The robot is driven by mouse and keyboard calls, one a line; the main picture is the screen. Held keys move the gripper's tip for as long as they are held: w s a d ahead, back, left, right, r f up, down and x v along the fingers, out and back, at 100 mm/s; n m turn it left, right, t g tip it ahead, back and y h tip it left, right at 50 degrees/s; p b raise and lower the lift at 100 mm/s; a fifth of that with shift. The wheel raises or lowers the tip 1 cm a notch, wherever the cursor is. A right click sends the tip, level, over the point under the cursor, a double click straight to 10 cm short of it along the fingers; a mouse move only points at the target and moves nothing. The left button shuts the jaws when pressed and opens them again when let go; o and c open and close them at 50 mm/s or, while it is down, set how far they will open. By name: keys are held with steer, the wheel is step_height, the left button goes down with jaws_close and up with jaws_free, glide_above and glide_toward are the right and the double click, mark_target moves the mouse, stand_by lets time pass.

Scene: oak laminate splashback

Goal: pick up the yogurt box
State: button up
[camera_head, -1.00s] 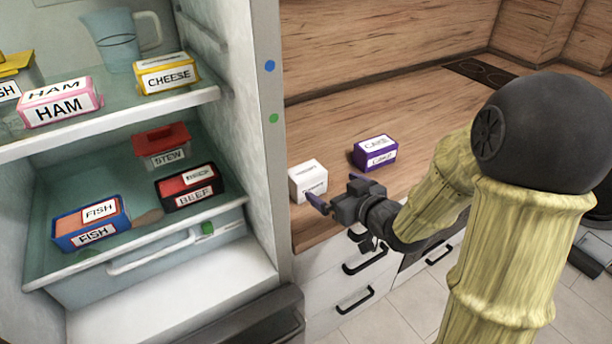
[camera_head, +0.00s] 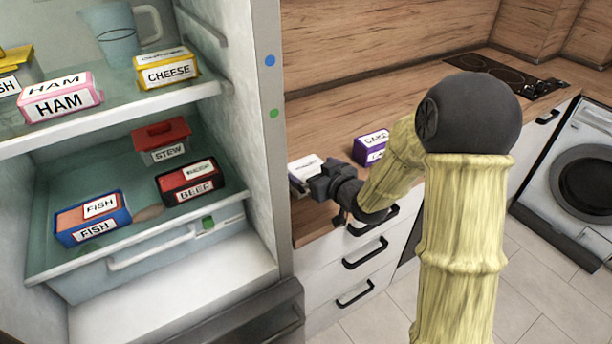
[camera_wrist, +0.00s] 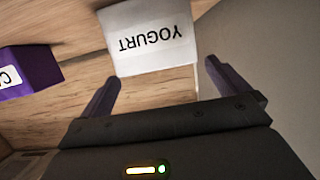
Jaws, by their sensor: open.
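The yogurt box (camera_head: 305,168) is white with a printed label and stands on the wooden counter beside the fridge wall. In the wrist view the yogurt box (camera_wrist: 150,38) lies ahead, with its "YOGURT" label upside down. My gripper (camera_head: 308,187) is at the box's near side in the head view and hides its lower part. In the wrist view my gripper (camera_wrist: 165,85) is open, its two dark fingers spread at either side of the box's near end. I cannot tell whether a finger touches the box.
A purple cake box (camera_head: 371,146) stands on the counter to the right; it also shows in the wrist view (camera_wrist: 28,75). The fridge side wall (camera_head: 262,120) rises close on the left. The open fridge holds several labelled boxes. The counter behind is clear.

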mark_target(305, 163)
steer(key=x, duration=0.4)
steer(key=shift+w+a+f+p, duration=0.1)
steer(key=shift+w+f+p, duration=0.15)
steer(key=shift+f+p, duration=0.05)
steer(key=shift+c, duration=0.4)
steer(key=shift+r, duration=0.1)
steer(key=c, duration=1)
steer(key=shift+o, duration=0.2)
steer(key=shift+w+r, duration=0.1)
steer(key=shift+r, duration=0.15)
step_height(305, 163, up, 12)
steer(key=w+d+p, duration=0.1)
steer(key=w+d, duration=0.4)
steer(key=d, duration=0.3)
steer(key=w+d+p, duration=0.2)
steer(key=w+d, duration=0.4)
steer(key=d, duration=0.2)
steer(key=shift+d+f, duration=0.35)
steer(key=shift+f, duration=0.15)
